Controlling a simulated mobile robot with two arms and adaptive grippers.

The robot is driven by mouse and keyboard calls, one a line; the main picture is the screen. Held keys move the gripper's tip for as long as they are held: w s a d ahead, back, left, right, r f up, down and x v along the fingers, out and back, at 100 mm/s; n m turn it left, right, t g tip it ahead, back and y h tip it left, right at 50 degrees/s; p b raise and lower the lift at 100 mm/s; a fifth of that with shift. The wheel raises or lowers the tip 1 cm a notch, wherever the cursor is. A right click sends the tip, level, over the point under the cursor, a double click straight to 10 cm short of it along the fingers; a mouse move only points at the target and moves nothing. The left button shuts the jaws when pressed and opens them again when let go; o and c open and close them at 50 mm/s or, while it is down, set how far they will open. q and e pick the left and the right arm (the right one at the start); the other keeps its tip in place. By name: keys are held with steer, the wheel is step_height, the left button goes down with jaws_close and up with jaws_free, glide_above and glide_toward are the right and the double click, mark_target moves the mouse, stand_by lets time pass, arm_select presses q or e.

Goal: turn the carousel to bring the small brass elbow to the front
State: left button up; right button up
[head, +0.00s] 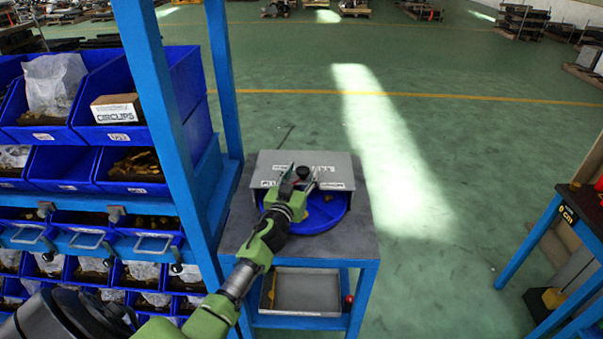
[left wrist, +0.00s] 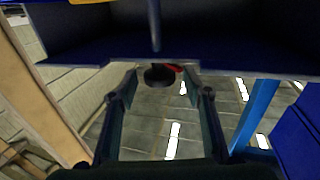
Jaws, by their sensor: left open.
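The carousel is a blue round tray (head: 322,219), partly covered by a grey housing (head: 340,166) on a small blue-framed table. My left arm comes in from the lower left, across the tray's left part. My left gripper (head: 302,180) is open at the housing, around or just above a dark round knob; I cannot tell if it touches. In the left wrist view a dark round piece (left wrist: 159,76) with a bit of red shows between the open fingers. A small brass-coloured piece (head: 328,198) shows on the tray; I cannot tell if it is the elbow. My right gripper is out of view.
A blue rack with bins (head: 130,170) stands close on the left, its post (head: 222,80) beside the table. A grey tray (head: 305,291) sits on the table's lower shelf. Another blue-legged table (head: 570,215) stands at right. Open green floor lies between.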

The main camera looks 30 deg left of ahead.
arm_select(q)
jaws_close()
steer(key=shift+h, duration=0.3)
steer(key=shift+a+m+t+h+p, duration=0.15)
steer(key=shift+m+t+h+p, duration=0.15)
steer(key=shift+m+h+p, duration=0.4)
steer(key=shift+a+m+h+p, duration=0.1)
steer(key=shift+m+h+p, duration=0.25)
steer(key=shift+m+h, duration=0.55)
steer(key=m+h, duration=0.1)
steer(key=h, duration=0.1)
steer(key=shift+a+h, duration=0.1)
steer(key=shift+h, duration=0.2)
steer(key=shift+m+h, duration=0.4)
steer(key=shift+h, duration=0.3)
steer(key=shift+m+h+b, duration=0.5)
steer(key=shift+h, duration=0.2)
